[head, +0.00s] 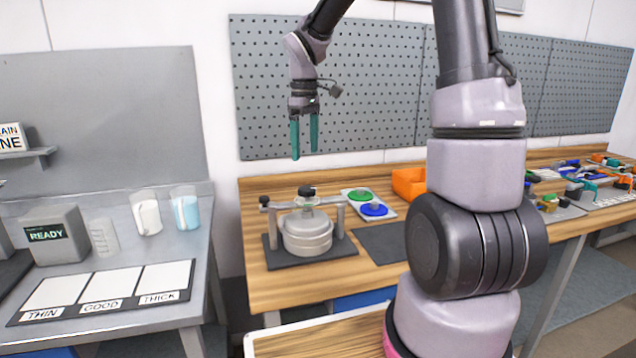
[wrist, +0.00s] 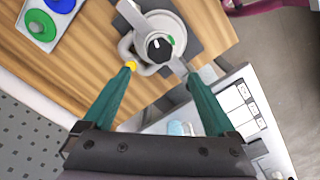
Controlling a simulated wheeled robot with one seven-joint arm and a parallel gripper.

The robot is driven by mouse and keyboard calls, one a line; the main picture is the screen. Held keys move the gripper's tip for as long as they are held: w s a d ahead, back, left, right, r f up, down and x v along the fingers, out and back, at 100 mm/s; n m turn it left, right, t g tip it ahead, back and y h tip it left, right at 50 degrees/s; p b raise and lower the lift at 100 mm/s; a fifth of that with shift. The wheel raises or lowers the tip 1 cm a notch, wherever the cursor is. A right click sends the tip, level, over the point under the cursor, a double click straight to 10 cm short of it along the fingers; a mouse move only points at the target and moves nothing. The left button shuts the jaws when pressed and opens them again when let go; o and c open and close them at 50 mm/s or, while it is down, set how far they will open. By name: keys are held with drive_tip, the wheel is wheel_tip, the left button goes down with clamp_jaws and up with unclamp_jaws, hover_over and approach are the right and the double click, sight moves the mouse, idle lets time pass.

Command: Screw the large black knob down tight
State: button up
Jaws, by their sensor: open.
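The large black knob (head: 306,191) sits on top of the clamp bar over a round grey metal pot (head: 308,235) on the wooden bench. In the wrist view the knob (wrist: 159,47) shows from above with a white mark, between and beyond my fingertips. My gripper (head: 305,150) points down above the pot, with its two green fingers apart and nothing between them. The gripper also shows in the wrist view (wrist: 158,78). It is clear of the knob. The knob's thread is not clearly visible.
A tray with a green disc (head: 359,195) and a blue disc (head: 374,209) lies right of the pot, near an orange bin (head: 408,183). A dark mat (head: 385,243) lies in front. The left table holds beakers (head: 185,212) and a READY box (head: 52,235). A pegboard stands behind.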

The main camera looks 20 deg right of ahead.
sight(307, 187)
wheel_tip(307, 187, down, 10)
drive_tip(key=shift+f, duration=0.15)
drive_tip(key=c, duration=1.4)
drive_tip(key=shift+m, duration=0.4)
drive_tip(key=m, duration=0.2)
drive_tip(key=shift+m, duration=0.4)
drive_tip(key=m, duration=0.3)
drive_tip(key=shift+m, duration=0.4)
drive_tip(key=m, duration=0.3)
drive_tip(key=shift+w+d, duration=0.1)
drive_tip(key=shift+m, duration=2.1)
